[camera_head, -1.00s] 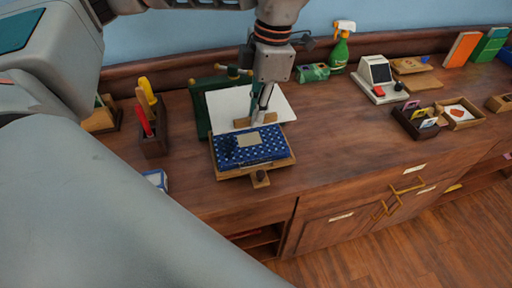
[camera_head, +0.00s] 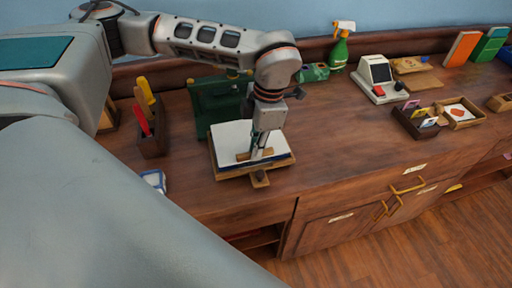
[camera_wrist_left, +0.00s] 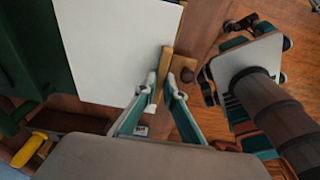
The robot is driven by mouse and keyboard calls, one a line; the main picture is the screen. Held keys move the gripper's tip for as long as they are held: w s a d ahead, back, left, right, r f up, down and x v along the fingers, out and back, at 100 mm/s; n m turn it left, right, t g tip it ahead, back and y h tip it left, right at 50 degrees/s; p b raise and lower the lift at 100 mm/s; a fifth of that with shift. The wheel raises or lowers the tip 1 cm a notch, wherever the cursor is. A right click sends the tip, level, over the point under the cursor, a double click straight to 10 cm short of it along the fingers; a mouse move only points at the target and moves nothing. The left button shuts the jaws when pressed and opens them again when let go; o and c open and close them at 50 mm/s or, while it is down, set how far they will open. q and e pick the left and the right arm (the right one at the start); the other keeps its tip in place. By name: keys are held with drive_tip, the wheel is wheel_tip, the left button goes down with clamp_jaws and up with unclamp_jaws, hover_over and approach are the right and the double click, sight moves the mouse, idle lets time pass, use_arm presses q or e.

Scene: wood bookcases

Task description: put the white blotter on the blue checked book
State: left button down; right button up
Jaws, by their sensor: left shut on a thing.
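The white blotter (camera_head: 229,137) is a flat white sheet with a tan wooden strip (camera_head: 243,156) near its front edge. My left gripper (camera_head: 258,153) is shut on the blotter's wooden strip from above. In the left wrist view, the blotter (camera_wrist_left: 110,45) spreads out ahead of the fingers (camera_wrist_left: 163,88). I cannot tell whether the blotter rests on the book or hovers just above it.
A green press-like object (camera_head: 215,100) stands right behind the blotter. A dark holder (camera_head: 152,135) with red and yellow handles is to the left. A spray bottle (camera_head: 340,47), a small terminal (camera_head: 377,78) and trays (camera_head: 415,122) are to the right. The counter's middle is clear.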

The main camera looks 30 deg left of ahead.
use_arm(q)
drive_tip(key=c, duration=2.1)
unclamp_jaws()
drive_tip(key=shift+f, duration=0.1)
drive_tip(key=shift+c, duration=0.2)
wheel_tip(320, 180, up, 12)
drive_tip(key=w+d, duration=0.1)
drive_tip(key=shift+w, duration=0.15)
drive_tip(key=shift+d, duration=0.1)
